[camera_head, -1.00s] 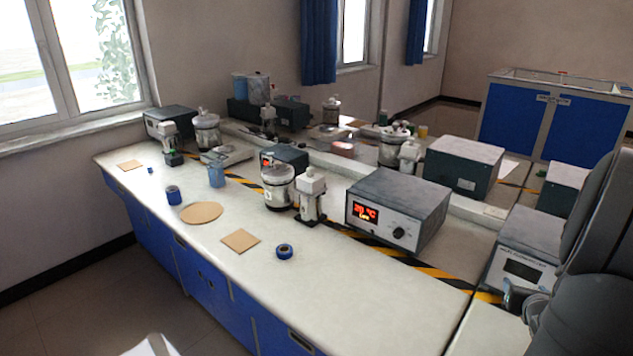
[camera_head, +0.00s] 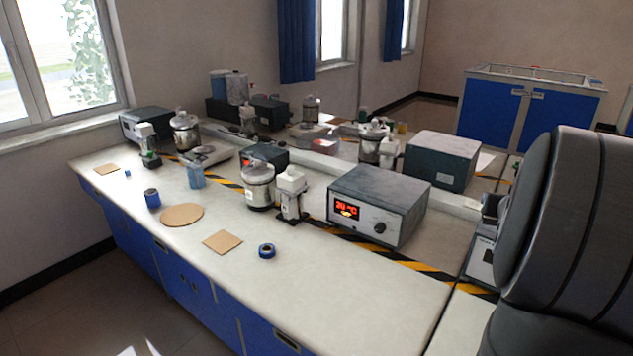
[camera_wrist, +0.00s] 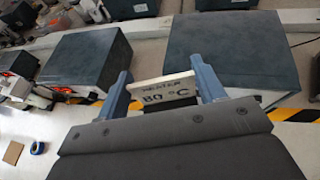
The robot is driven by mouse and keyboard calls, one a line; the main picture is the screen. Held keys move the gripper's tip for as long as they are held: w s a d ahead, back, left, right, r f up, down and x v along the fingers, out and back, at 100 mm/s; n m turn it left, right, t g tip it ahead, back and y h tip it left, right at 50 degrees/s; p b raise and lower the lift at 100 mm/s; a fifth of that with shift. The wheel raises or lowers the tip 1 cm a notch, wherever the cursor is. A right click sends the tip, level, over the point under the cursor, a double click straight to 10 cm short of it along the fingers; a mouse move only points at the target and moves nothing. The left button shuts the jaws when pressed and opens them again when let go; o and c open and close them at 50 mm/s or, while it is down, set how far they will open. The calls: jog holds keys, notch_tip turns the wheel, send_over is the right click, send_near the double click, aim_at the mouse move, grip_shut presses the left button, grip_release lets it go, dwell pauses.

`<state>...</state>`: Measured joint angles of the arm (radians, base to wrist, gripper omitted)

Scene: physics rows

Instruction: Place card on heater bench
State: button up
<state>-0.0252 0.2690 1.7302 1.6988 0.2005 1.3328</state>
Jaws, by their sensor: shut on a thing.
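The white-topped bench (camera_head: 340,290) with blue cupboards fills the middle of the head view. A grey heater box (camera_head: 378,203) with a lit red display stands on it. My arm covers the right side of the head view; the card cannot be made out there.
A brown square pad (camera_head: 222,242), a round pad (camera_head: 182,215) and a blue tape roll (camera_head: 267,251) lie on the bench. Lidded vessels (camera_head: 258,187) stand behind them. Yellow-black tape (camera_head: 425,268) runs along the bench. The front right of the top is bare.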

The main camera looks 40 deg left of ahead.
jog(key=w+a+m+h, duration=0.1)
jog(key=w+a, duration=0.2)
jog(key=a, duration=0.7)
jog(key=w+a+h, duration=0.1)
jog(key=w+a, duration=0.2)
jog(key=a, duration=0.7)
jog(key=s+a+m+h, duration=0.1)
jog(key=s+a, duration=0.3)
jog(key=a, duration=0.8)
jog(key=s+a+m, duration=0.1)
jog(key=s+a, duration=0.3)
jog(key=a, duration=0.8)
notch_tip(320, 180, down, 18)
jog(key=f, duration=0.1)
jog(key=shift+s+a+f, duration=0.5)
jog(key=shift+a+f, duration=1.3)
jog(key=shift+a, duration=0.1)
jog(key=shift+s+a+f, duration=0.5)
jog(key=shift+a+f, duration=1.3)
jog(key=shift+a, duration=0.1)
jog(key=shift+s+a+f, duration=0.5)
jog(key=shift+a+f, duration=1.3)
jog(key=shift+a, duration=0.1)
